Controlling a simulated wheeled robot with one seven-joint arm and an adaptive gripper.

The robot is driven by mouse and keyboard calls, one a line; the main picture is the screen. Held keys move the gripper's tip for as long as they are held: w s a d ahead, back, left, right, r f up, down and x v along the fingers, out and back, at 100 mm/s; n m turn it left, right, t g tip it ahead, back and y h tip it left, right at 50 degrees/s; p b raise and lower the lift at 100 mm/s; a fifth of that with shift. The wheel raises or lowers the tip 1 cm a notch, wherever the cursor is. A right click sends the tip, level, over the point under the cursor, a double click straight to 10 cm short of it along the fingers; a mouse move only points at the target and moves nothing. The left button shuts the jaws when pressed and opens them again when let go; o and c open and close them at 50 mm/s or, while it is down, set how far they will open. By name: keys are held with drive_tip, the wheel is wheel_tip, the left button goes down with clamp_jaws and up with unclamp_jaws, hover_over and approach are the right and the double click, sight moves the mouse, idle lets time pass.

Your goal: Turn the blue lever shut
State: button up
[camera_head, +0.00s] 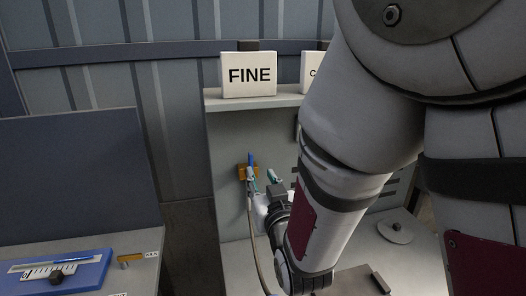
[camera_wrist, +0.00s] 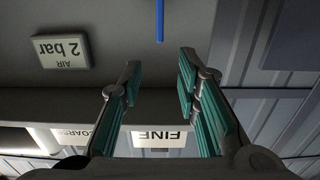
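The blue lever (camera_head: 251,160) stands upright on a brass-coloured valve (camera_head: 241,172) on the grey panel, below the FINE sign. In the wrist view the lever (camera_wrist: 159,20) is a thin blue bar at the top middle, beyond the fingertips. My gripper (camera_head: 261,175) is close to the valve, its teal-padded fingers apart. In the wrist view my gripper (camera_wrist: 160,64) is open, with nothing between its fingers. The lever lines up with the gap, and I see no contact in the wrist view. Part of the valve is hidden by a finger.
A FINE sign (camera_head: 250,75) and a partly hidden second sign (camera_head: 313,68) stand on the shelf (camera_head: 225,104). An "AIR 2 bar" plate (camera_wrist: 61,51) is nearby. A hose (camera_head: 252,240) hangs below the valve.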

sight(251, 155)
drive_tip(key=x, duration=1.3)
drive_tip(key=shift+w+b, duration=0.15)
drive_tip(key=shift+b, duration=0.15)
clamp_jaws()
